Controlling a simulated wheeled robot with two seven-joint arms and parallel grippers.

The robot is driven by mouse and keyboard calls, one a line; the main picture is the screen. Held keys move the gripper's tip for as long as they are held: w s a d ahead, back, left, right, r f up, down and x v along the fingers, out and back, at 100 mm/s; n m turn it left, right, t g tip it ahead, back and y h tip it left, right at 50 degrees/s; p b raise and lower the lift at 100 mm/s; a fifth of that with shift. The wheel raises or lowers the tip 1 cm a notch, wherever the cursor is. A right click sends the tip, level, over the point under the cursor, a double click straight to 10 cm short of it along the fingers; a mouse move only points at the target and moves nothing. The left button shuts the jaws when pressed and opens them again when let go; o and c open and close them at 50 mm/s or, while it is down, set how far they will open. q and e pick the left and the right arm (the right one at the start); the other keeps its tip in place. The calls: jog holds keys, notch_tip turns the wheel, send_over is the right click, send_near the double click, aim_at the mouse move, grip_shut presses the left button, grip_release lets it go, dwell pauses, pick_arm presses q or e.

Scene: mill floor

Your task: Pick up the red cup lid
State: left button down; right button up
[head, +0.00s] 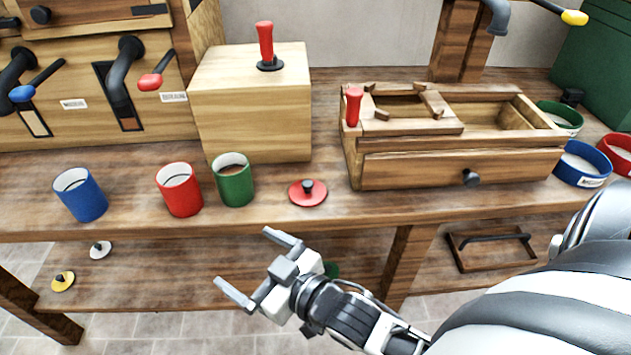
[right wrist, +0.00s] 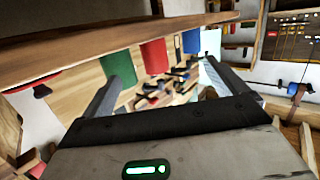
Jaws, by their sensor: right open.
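The red cup lid (head: 307,193) is a flat red disc with a black knob, lying on the wooden bench top near its front edge, right of the green cup. My right gripper (head: 250,261) is open and empty, in front of the bench edge, to the left of and nearer than the lid. In the right wrist view the open fingers of my right gripper (right wrist: 160,95) show with nothing between them, and a red shape with a dark knob, probably the lid (right wrist: 36,83), shows at the left. My left gripper is in neither view.
A blue cup (head: 80,195), a red cup (head: 179,190) and a green cup (head: 234,180) stand left of the lid. A wooden box with a drawer (head: 450,168) stands to its right. The bench edge (head: 200,228) runs between gripper and lid. A lower shelf (head: 180,275) holds other lids.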

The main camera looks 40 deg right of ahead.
jog(key=w+a+r+n+y, duration=0.2)
jog(key=a+r+n+y, duration=0.1)
jog(key=r+n+y, duration=0.3)
jog(key=w+a+r+n+y, duration=0.2)
jog(key=a+r+n+y, duration=0.25)
jog(key=r, duration=0.35)
notch_tip(320, 180, up, 2)
jog(key=n+g+h+p, duration=0.2)
jog(key=n+g+h, duration=0.8)
jog(key=g+h, duration=0.55)
send_over(307, 182)
jog(key=f, duration=0.9)
jog(key=shift+d+f, duration=0.2)
jog(key=shift+f, duration=0.2)
jog(key=shift+a+f+p, duration=0.2)
jog(key=shift+f+p, duration=0.1)
jog(key=shift+f, duration=2.6)
jog(key=c, duration=1.1)
